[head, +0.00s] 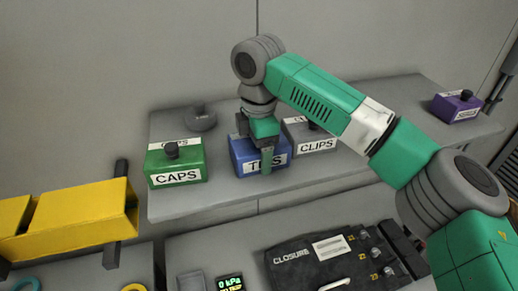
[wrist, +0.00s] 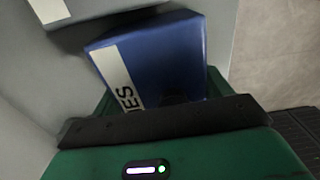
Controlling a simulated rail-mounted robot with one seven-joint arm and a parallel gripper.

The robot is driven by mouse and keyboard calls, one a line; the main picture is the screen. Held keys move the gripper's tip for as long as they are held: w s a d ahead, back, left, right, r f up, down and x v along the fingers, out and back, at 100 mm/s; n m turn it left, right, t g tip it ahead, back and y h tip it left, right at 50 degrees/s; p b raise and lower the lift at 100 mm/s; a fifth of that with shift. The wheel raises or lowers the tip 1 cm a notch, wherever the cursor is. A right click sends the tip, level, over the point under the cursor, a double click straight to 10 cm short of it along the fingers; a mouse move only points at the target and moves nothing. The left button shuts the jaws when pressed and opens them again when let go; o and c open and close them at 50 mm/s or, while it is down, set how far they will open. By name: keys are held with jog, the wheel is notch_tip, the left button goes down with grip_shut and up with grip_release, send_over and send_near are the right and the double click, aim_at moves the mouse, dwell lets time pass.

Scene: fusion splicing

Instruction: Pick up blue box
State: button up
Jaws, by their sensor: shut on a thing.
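The blue box (head: 245,163) sits on the grey shelf, with a white label partly covered by my gripper. My gripper (head: 264,155) comes down over the box from above and is shut on it, apparently at its top. In the wrist view the blue box (wrist: 160,58) fills the middle, tilted in the picture, with label letters ending in "ES". A dark round knob (wrist: 173,99) shows at its near edge. The fingertips are hidden in the wrist view. I cannot tell whether the box is clear of the shelf.
The green CAPS box (head: 176,165) stands left of the blue box, the grey CLIPS box (head: 311,134) close on its right. A purple box (head: 457,106) is at the shelf's far right. A yellow bracket (head: 85,212) and a black CLOSURE case (head: 340,262) are in front of the shelf (head: 400,105).

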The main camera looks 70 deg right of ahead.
notch_tip(320, 180, up, 10)
jog(key=shift+r+b, duration=0.1)
jog(key=shift+b, duration=0.3)
